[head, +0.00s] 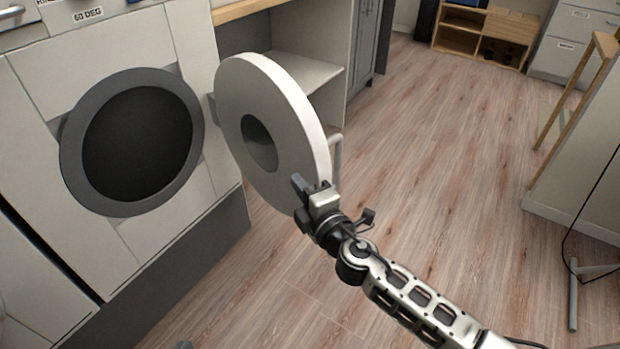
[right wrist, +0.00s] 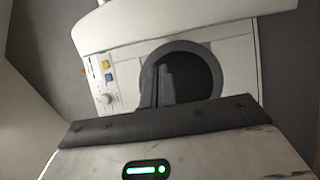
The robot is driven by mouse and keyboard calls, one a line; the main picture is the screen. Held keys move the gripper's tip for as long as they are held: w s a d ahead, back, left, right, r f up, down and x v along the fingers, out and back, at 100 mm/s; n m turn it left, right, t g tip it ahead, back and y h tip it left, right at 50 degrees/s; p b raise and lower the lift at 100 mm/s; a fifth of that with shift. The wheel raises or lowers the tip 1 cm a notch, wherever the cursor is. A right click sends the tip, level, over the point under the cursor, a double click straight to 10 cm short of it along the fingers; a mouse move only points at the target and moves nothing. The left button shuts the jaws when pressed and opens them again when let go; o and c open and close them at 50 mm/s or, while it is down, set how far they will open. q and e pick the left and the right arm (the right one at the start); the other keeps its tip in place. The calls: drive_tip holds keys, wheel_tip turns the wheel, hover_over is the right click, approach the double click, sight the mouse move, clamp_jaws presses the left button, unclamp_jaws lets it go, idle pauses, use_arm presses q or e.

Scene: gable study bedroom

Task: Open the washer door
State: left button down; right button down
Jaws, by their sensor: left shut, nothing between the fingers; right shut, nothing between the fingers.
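The washer (head: 30,75) stands at the left of the head view, and its round dark opening (head: 138,142) is uncovered. The washer door (head: 283,95), a thick white disc with a dark round centre, stands swung well out to the right of the opening. A pale handle bar (head: 337,155) shows behind its right edge. My right gripper (head: 302,190) is shut and empty at the door's lower right rim, on the side facing the opening; contact is unclear. In the right wrist view, its dark fingers (right wrist: 161,85) overlap the opening (right wrist: 195,75). My left gripper is not in view.
A shelf unit (head: 300,70) stands behind the door, right of the washer. Wooden floor (head: 440,150) is open to the right. A pale panel with a wooden frame (head: 580,160) and a thin metal stand (head: 573,300) are at the right edge.

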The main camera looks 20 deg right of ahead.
drive_tip(key=shift+w+d, duration=0.2)
drive_tip(key=shift+d, duration=0.35)
drive_tip(key=shift+w+d, duration=0.2)
drive_tip(key=shift+d, duration=0.45)
